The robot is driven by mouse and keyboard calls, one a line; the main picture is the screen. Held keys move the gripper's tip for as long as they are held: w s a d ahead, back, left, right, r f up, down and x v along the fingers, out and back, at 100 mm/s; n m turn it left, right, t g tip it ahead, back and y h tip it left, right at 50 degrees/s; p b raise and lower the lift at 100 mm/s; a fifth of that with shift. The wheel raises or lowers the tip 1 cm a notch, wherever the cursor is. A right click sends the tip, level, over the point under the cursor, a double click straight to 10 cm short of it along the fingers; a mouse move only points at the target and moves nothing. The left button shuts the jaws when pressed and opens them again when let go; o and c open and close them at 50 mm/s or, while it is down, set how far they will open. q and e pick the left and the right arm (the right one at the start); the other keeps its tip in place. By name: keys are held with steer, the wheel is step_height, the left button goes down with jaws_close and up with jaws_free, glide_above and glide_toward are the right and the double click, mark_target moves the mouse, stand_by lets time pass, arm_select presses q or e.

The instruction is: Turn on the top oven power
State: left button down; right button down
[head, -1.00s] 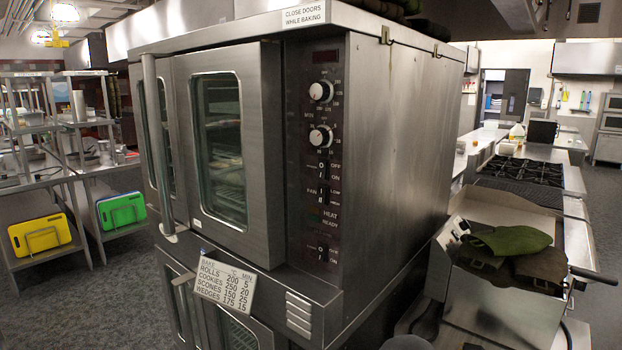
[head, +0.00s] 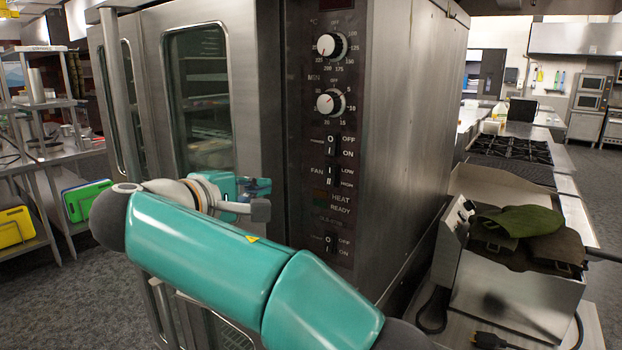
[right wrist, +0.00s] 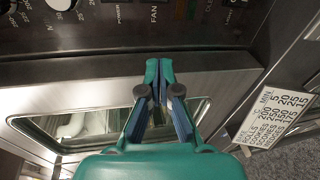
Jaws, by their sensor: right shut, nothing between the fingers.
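The top oven (head: 392,130) is a steel unit with a glass-windowed door (head: 197,95) and a dark control panel on the right of its front. The power switch (head: 331,145) is a small black rocker marked OFF above and ON below, under two white dials. Its exact position is too small to tell. In the right wrist view the POWER label (right wrist: 118,13) shows at the top edge. My right gripper (head: 262,187) is shut and empty, left of the panel and lower than the power switch, apart from it. Its fingertips (right wrist: 153,65) meet in the right wrist view. My left gripper is out of view.
The fan switch (head: 332,177) and a lower switch (head: 331,244) sit below on the same panel. A baking-times sign (right wrist: 278,115) shows in the right wrist view. A steel fryer-like unit (head: 505,295) with green cloths stands right of the oven. Shelves stand at left.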

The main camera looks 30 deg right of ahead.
mark_target(328, 153)
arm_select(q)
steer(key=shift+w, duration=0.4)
arm_select(e)
steer(key=s+r, duration=0.1)
steer(key=s+r+m+h, duration=0.1)
steer(key=r, duration=0.1)
steer(key=s+d+r+m+g, duration=0.1)
steer(key=shift+s+r, duration=0.1)
steer(key=shift+r, duration=0.3)
steer(key=shift+d, duration=0.15)
